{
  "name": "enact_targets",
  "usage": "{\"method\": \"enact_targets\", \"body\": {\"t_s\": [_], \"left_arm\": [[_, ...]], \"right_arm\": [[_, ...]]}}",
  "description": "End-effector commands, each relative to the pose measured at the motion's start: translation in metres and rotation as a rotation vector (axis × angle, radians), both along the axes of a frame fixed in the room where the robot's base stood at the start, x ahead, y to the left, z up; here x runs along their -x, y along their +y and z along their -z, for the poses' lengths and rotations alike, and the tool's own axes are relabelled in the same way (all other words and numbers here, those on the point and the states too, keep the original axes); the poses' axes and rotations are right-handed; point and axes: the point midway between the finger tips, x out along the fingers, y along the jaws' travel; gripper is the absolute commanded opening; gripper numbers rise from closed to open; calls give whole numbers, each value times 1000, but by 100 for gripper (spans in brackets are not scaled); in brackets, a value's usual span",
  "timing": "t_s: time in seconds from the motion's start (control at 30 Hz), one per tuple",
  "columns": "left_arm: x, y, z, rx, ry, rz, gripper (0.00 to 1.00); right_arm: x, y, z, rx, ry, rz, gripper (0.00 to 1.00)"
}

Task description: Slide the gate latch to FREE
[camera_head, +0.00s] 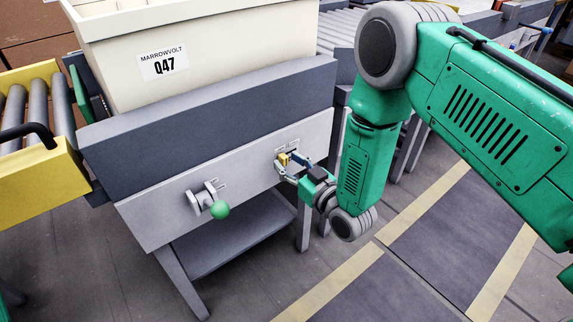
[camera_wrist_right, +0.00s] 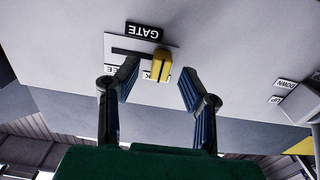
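The yellow gate latch (camera_head: 283,159) is on the pale front panel of the conveyor stand. In the right wrist view, which is upside down, the latch (camera_wrist_right: 161,65) sits at the right end of a dark slot (camera_wrist_right: 130,52) in a small plate. A partly hidden label ending in "K" is beside it; one ending in "EE" is near the slot's left end. My right gripper (camera_head: 290,169) is in front of the panel. Its fingers are spread around the latch, with visible gaps on both sides (camera_wrist_right: 161,84). My left gripper is not in view.
A cream bin (camera_head: 210,50) labelled Q47 stands on top. A yellow roller conveyor (camera_head: 40,170) is at the left. Open floor lies at the lower right.

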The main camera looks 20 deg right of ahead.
Motion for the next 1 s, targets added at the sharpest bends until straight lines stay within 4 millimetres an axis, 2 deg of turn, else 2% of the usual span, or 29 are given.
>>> {"method": "enact_targets", "body": {"t_s": [0.13, 0.4, 0.43, 0.5, 0.53, 0.77, 1.0], "left_arm": [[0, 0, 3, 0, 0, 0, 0], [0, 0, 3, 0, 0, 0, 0], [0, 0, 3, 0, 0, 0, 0], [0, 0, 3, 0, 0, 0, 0], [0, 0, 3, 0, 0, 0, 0], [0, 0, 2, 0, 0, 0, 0], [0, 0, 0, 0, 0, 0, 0]], "right_arm": [[-8, 3, 0, 0, 0, 1, 36], [-9, 3, 0, -1, 0, 1, 36], [-9, 3, 0, -1, 0, 1, 29], [-9, 3, 0, -1, 0, 1, 5], [-9, 3, 0, -1, 0, 1, 0], [-11, -2, 0, 0, 0, 2, 0], [-23, -39, -1, 0, -2, 5, 0]]}}
